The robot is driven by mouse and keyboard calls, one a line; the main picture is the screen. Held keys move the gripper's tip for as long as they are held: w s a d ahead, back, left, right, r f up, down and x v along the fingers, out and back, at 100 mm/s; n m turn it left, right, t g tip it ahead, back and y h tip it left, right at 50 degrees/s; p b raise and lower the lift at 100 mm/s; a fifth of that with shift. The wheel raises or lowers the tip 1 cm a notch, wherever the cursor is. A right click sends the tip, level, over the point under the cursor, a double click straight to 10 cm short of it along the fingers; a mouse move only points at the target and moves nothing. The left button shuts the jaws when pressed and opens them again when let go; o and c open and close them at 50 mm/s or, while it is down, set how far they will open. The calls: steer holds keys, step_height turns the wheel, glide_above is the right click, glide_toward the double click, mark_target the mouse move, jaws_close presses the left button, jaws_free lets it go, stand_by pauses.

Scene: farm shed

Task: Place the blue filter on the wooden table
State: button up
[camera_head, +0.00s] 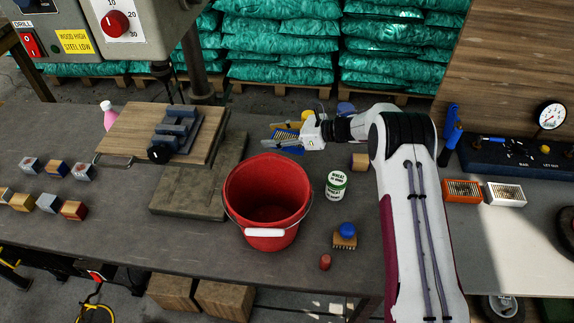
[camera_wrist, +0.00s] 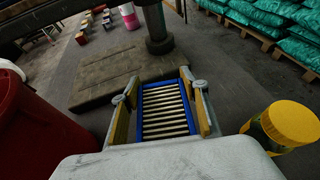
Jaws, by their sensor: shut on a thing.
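The blue filter (camera_wrist: 167,110), a blue frame with pale slats, is between the two fingers of my gripper (camera_wrist: 160,82) in the wrist view. My gripper is shut on it. In the head view my gripper (camera_head: 273,136) is behind the red bucket, and the filter (camera_head: 288,137) shows partly between its fingers. A wooden board (camera_head: 122,128) under a grey vise stands left of my gripper, at the drill press. It is the wooden surface I see on the bench. I cannot tell how high the filter is above the bench.
The red bucket (camera_head: 267,195) stands in front of my gripper. A yellow-lidded jar (camera_wrist: 285,124) is close on the right in the wrist view. The vise (camera_head: 177,135) takes up the board's right part. A white tin (camera_head: 336,186) and small blocks stand on the grey bench (camera_head: 120,225).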

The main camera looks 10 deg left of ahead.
steer(key=shift+a, duration=0.4)
steer(key=shift+f, duration=2.5)
steer(key=shift+f, duration=2.3)
steer(key=shift+f, duration=0.15)
steer(key=o, duration=1.1)
steer(key=shift+d, duration=0.15)
